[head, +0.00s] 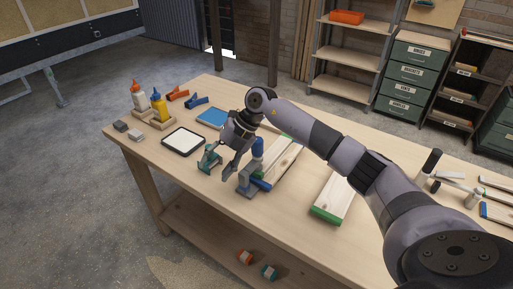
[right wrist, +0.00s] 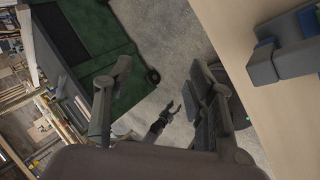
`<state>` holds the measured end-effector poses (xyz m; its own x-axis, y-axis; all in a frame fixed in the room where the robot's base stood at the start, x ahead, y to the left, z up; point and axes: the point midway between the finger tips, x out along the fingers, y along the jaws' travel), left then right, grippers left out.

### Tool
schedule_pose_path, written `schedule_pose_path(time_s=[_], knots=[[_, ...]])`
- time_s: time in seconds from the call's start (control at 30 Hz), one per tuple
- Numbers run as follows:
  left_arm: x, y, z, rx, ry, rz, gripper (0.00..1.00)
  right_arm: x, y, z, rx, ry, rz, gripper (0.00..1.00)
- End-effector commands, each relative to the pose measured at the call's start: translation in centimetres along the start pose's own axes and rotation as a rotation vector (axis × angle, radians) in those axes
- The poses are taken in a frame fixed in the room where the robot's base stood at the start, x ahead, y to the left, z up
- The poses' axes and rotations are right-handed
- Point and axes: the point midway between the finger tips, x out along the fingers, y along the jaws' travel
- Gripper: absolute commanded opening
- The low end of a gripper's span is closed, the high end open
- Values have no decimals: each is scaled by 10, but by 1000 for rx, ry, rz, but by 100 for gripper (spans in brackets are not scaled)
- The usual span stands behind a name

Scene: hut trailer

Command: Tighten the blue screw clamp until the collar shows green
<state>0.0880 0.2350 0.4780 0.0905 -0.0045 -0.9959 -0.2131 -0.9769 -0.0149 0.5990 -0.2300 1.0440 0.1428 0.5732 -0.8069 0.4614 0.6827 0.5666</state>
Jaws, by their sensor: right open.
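The blue screw clamp stands on the near side of the workbench, with a grey-blue frame (head: 247,180) and an upright blue cylinder (head: 257,148). It also shows in the right wrist view as a grey-blue frame (right wrist: 282,62) at the upper right. It sits beside pale boards (head: 281,160) with a blue edge. My right gripper (head: 231,172) is open and empty, just left of the clamp's upper part. Its fingers also show in the right wrist view (right wrist: 160,105). I cannot make out the collar's colour. A small two-pronged dark shape, possibly my left gripper (right wrist: 167,118), shows above the floor.
A small teal clamp (head: 209,159) stands close left of my right gripper.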

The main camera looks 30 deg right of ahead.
Motion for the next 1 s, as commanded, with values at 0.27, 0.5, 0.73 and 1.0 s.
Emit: schedule_pose_path(time_s=[0.27, 0.5, 0.73, 1.0], knots=[[25, 1, 2, 0, 0, 0, 43, 38, -6, -40, -443, -126, 484, 50], [43, 1, 4, 0, 0, 0, 43, 7, -47, -44, -698, -542, 669, 50], [60, 1, 6, -1, 0, 0, 43, -50, -117, -41, -882, -1009, 519, 50], [72, 1, 7, 0, -1, 0, 43, -111, -182, -48, -1040, -1326, 157, 50]])
